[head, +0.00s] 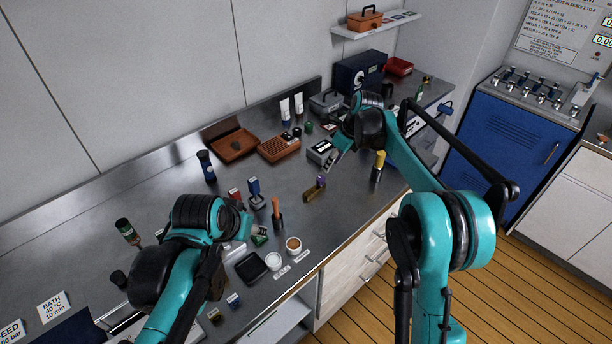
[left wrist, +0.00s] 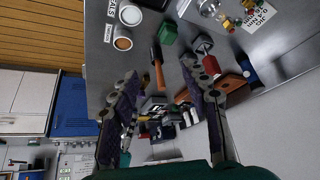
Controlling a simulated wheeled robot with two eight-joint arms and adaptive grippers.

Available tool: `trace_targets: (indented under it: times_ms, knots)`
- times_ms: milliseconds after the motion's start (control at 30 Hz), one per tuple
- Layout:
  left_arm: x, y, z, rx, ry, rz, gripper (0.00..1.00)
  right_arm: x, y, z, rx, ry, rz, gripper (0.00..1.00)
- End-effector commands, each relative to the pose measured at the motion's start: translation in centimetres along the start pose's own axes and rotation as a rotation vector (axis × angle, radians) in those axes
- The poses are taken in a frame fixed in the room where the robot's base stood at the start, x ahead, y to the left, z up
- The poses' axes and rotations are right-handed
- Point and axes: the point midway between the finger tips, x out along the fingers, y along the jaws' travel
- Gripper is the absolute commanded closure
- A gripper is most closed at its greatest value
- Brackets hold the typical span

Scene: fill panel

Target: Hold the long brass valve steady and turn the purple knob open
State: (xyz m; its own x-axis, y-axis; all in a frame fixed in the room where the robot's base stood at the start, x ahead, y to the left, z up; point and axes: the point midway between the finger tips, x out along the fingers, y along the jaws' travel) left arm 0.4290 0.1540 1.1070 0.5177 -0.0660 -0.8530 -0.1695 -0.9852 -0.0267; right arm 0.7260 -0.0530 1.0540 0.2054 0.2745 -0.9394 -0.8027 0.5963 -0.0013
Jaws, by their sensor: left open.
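The brass valve (head: 313,192) lies on the steel worktop in the middle of the head view. It is a long, dull brass piece, and its purple knob (head: 321,181) sticks up near its far end. My right gripper (head: 334,160) hangs above and behind the valve, apart from it; its fingers are too small to tell open from shut. My left gripper (head: 241,232) is low over the front of the worktop, left of the valve and well apart from it. In the left wrist view the left fingers (left wrist: 168,115) are spread, with nothing held between them.
An orange-handled tool (head: 276,212) stands between my left gripper and the valve. White cups (head: 273,262) and a black tray (head: 251,267) are by the front edge. A yellow-topped tool (head: 379,160) stands right of the valve. Brown boxes (head: 279,147) stand behind.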

Motion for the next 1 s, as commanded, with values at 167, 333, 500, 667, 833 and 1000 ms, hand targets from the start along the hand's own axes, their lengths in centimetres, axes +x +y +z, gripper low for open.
trace_targets:
  times_ms: [167,333,500,667,833,1000]
  knots:
    - [2.5,0.9,-5.7,0.105,-0.038,0.052,0.53,0.0,0.0,0.0,-0.001,0.0,0.0,0.66]
    - [5.9,2.0,-10.2,0.205,-0.072,0.105,0.53,0.0,0.0,0.0,-0.001,0.0,0.0,0.66]
    - [10.4,3.4,-14.0,0.305,-0.099,0.162,0.53,0.0,0.0,0.0,-0.001,0.0,0.0,0.66]
    - [15.2,4.9,-16.7,0.4,-0.12,0.218,0.53,0.0,0.0,0.0,-0.001,0.0,0.0,0.66]
    - [19.7,6.3,-18.2,0.48,-0.135,0.267,0.53,0.0,0.0,0.0,-0.001,0.0,0.0,0.66]
    - [22.2,7.2,-18.8,0.525,-0.141,0.295,0.53,0.0,0.0,0.0,-0.001,0.0,0.0,0.66]
